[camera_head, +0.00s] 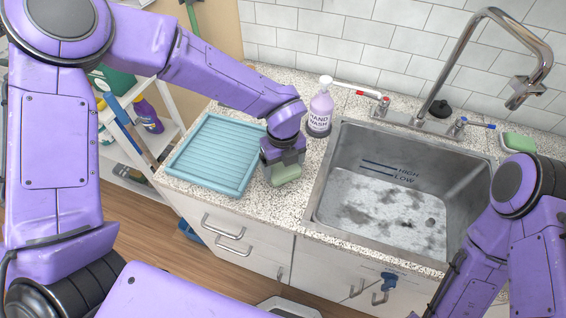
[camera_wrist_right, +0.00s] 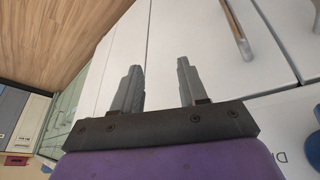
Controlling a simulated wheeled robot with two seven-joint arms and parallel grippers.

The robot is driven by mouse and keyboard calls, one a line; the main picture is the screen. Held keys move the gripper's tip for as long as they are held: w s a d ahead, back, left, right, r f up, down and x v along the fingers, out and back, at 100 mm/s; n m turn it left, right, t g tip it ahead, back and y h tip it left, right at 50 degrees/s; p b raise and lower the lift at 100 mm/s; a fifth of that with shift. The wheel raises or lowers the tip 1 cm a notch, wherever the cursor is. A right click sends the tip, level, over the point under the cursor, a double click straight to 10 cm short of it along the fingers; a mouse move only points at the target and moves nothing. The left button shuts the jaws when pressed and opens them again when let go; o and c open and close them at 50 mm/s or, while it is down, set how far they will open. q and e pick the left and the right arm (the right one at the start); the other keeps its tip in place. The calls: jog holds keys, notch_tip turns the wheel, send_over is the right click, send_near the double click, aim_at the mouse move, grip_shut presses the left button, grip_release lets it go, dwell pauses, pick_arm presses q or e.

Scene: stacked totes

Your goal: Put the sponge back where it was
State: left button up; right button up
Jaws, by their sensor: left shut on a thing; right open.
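A green sponge (camera_head: 286,174) is in my left gripper (camera_head: 281,162), which is shut on it over the counter, between the blue drying tray and the sink. The gripper hides the top of the sponge, and I cannot tell whether the sponge touches the counter. Another green sponge-like block (camera_head: 519,143) lies at the back right corner of the sink. My right gripper (camera_wrist_right: 158,82) is open and empty in the right wrist view, in front of the white cabinet doors.
The steel sink (camera_head: 332,165) has dark stains on its floor. A blue ribbed tray (camera_head: 215,153) lies left of my left gripper. A hand wash bottle (camera_head: 320,108) stands close behind it. The faucet (camera_head: 446,80) arches over the sink. A shelf with bottles (camera_head: 148,116) stands at the left.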

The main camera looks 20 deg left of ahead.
aim_at(283, 167)
pick_arm(q)
jog(key=shift+s+f, duration=0.1)
jog(key=shift+f, duration=0.1)
jog(key=o, duration=0.8)
jog(key=shift+r, duration=0.6)
notch_tip(283, 167, up, 11)
jog(key=shift+r+b, duration=0.15)
jog(key=shift+b, duration=0.7)
